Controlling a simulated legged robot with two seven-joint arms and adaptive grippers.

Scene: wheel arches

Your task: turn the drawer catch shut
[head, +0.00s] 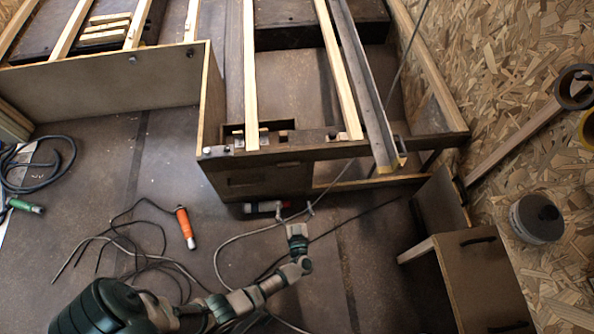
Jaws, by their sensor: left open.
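My left gripper (297,228) is open at the lower middle, its arm coming in from the lower left. It points up toward the front of a dark wooden bench unit (236,181). A small red and grey piece (264,207) lies along the unit's lower edge, just above and left of the gripper. I cannot tell whether this is the drawer catch or a loose tool. A gap shows between it and the gripper. A brown cabinet (480,275) with dark handles stands at the lower right. No catch is clear on it. My right gripper is out of view.
Loose grey cable (228,243) runs across the floor close to the gripper. An orange-handled tool (185,228) with dark cables lies at left. Timber slats and a metal channel (365,90) extend over the bench. A round tin (536,217) is at right.

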